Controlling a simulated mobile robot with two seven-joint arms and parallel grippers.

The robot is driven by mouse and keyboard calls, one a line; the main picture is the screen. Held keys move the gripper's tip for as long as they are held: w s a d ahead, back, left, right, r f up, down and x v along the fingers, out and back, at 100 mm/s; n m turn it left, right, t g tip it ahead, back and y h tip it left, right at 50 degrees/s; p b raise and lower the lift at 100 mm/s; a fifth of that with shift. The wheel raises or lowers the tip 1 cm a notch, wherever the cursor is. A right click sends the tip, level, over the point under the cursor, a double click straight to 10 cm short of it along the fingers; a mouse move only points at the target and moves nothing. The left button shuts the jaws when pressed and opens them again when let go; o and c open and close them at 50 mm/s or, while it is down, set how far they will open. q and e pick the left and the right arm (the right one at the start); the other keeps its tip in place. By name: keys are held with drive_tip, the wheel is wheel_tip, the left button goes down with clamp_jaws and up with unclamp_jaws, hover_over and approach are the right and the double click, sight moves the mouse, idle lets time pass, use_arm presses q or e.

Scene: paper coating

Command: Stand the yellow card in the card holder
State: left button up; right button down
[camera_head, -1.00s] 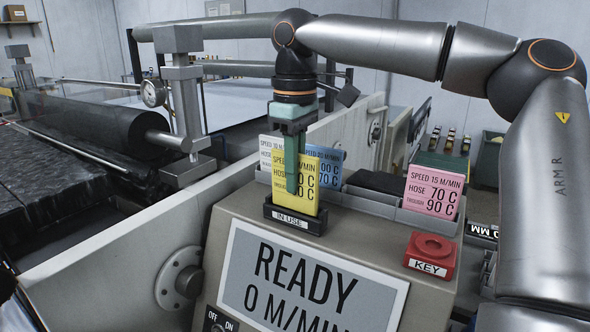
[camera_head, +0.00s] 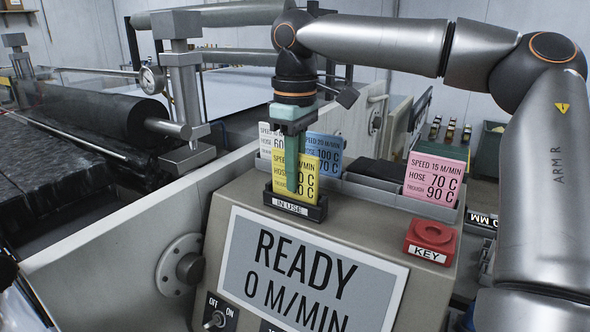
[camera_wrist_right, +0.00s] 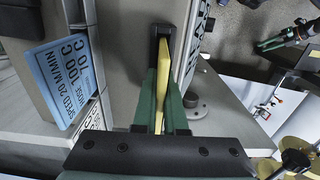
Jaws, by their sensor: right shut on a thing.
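The yellow card (camera_head: 309,178) stands about upright at the small black card holder labelled IN USE (camera_head: 296,208) on top of the console. Its lower edge is hidden behind the holder's front lip. My right gripper (camera_head: 291,182) comes down from above and is shut on the card, one green finger across its printed face. In the right wrist view, the yellow card (camera_wrist_right: 162,82) shows edge-on between the green fingers, its far end at the black holder (camera_wrist_right: 161,36). I cannot see how deep it sits.
Behind the holder, a grey rack (camera_head: 360,192) holds a white card (camera_head: 268,140), a blue card (camera_head: 325,152) and a pink card (camera_head: 434,178). A red KEY block (camera_head: 431,238) sits right on the console. A READY display (camera_head: 308,270) is in front. A dark roller stands at left.

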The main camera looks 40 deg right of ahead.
drive_tip(key=c, duration=0.9)
unclamp_jaws()
wheel_tip(320, 180, up, 12)
drive_tip(key=shift+r+p, duration=0.25)
drive_tip(key=shift+p, duration=0.05)
